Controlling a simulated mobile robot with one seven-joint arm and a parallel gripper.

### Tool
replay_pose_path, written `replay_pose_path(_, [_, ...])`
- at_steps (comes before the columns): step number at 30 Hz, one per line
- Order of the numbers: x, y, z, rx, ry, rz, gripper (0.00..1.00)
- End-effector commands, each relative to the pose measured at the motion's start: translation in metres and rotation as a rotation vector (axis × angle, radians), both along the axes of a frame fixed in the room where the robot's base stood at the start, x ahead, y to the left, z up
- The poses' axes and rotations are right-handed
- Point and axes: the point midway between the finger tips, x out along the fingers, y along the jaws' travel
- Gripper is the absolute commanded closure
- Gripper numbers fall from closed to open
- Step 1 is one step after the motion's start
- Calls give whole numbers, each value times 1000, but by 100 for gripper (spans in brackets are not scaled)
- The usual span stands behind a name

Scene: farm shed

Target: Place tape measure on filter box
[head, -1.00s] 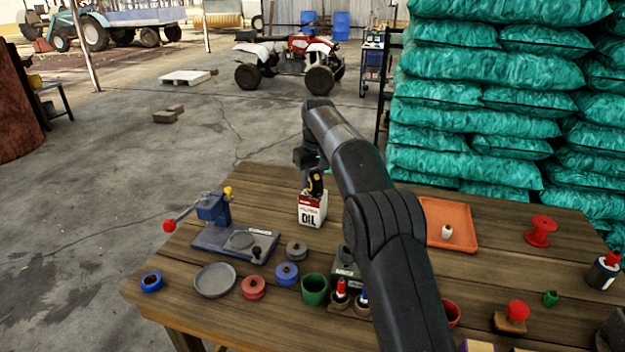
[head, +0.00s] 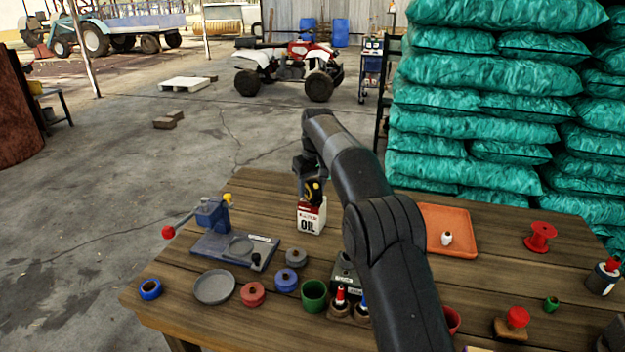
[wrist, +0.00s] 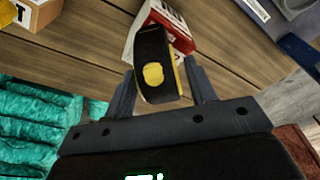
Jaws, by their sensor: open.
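The black and yellow tape measure (wrist: 153,72) stands between the two fingers of my open gripper (wrist: 162,88) in the wrist view. In the head view the tape measure (head: 315,191) shows at the top of the red and white oil carton (head: 311,218), under my gripper (head: 309,184). I cannot tell whether it rests on the carton or stands just behind it. A tan box with a white, lettered face (wrist: 38,12) is cut off at the top left of the wrist view. It may be the filter box, but its label is not readable. My arm hides part of the table.
A blue press (head: 212,215) stands left of the carton. Spools, a grey dish (head: 214,286) and a green cup (head: 314,294) crowd the front. An orange tray (head: 462,222) lies right of my arm. Teal sacks (head: 480,105) rise behind the table.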

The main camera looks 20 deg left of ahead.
Motion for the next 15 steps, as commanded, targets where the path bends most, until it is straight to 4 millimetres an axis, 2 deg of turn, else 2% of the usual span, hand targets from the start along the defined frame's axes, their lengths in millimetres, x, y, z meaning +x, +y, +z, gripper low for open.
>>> replay_pose_path(5, [-1, -2, 22, 2, -4, 0, 49])
replay_pose_path(15, [-9, -9, 93, 3, -4, 0, 49])
